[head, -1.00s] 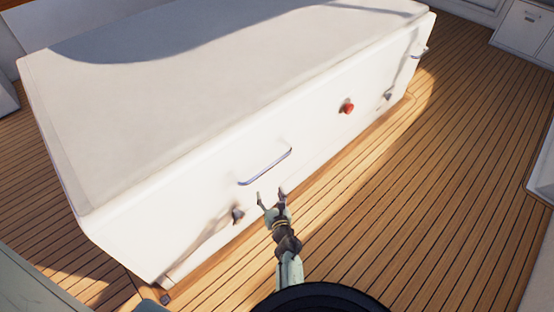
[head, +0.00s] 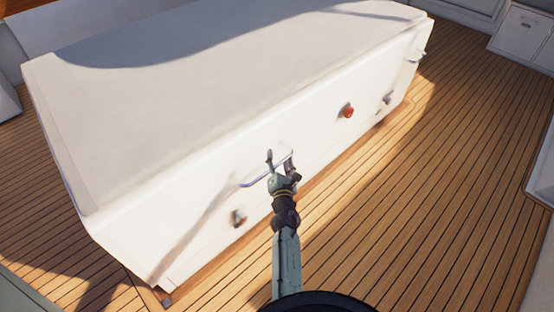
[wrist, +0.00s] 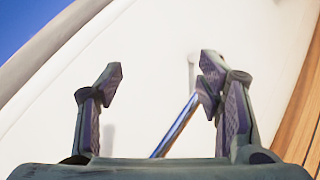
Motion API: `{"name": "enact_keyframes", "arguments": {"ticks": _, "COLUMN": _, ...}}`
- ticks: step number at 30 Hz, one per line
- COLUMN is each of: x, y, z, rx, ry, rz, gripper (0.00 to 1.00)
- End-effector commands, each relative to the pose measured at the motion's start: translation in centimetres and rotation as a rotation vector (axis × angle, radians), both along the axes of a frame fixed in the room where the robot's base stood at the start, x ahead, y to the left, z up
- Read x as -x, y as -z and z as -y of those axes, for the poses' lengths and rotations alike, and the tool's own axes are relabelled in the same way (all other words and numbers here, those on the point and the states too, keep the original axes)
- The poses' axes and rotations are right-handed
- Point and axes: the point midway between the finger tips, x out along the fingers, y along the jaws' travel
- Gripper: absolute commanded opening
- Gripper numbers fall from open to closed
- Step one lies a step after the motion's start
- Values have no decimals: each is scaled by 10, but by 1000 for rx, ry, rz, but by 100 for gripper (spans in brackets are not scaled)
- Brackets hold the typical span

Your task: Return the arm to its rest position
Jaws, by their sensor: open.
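My gripper (head: 280,158) is open in front of the white engine hatch (head: 150,215). In the head view it overlaps the blue-grey bar handle (head: 252,182) on the hatch's front face and hides part of it. In the wrist view the two fingers (wrist: 160,85) are spread wide. The handle (wrist: 175,128) shows between them, running up toward the right finger, with the white face behind. I cannot tell whether the right finger touches the handle. My arm reaches up from the bottom middle of the head view.
A red knob (head: 348,111) sits on the hatch face to the right of the handle. A small dark fitting (head: 237,217) is low at left, and another (head: 387,98) is farther right. A second handle (head: 422,57) is at the far right end. Open wooden deck (head: 430,200) lies at right.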

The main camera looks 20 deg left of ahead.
Motion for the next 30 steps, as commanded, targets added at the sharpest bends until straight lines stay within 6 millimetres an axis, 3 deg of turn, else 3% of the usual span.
{"name": "enact_keyframes", "arguments": {"ticks": 20, "x": -2, "y": -9, "z": -3, "rx": -29, "ry": 0, "rz": 1, "gripper": 61}}
{"name": "enact_keyframes", "arguments": {"ticks": 23, "x": -4, "y": -35, "z": -15, "rx": -100, "ry": -15, "rz": 10, "gripper": 61}}
{"name": "enact_keyframes", "arguments": {"ticks": 25, "x": -5, "y": -68, "z": -32, "rx": -197, "ry": -38, "rz": 18, "gripper": 61}}
{"name": "enact_keyframes", "arguments": {"ticks": 30, "x": 7, "y": -185, "z": -79, "rx": -547, "ry": -156, "rz": 16, "gripper": 61}}
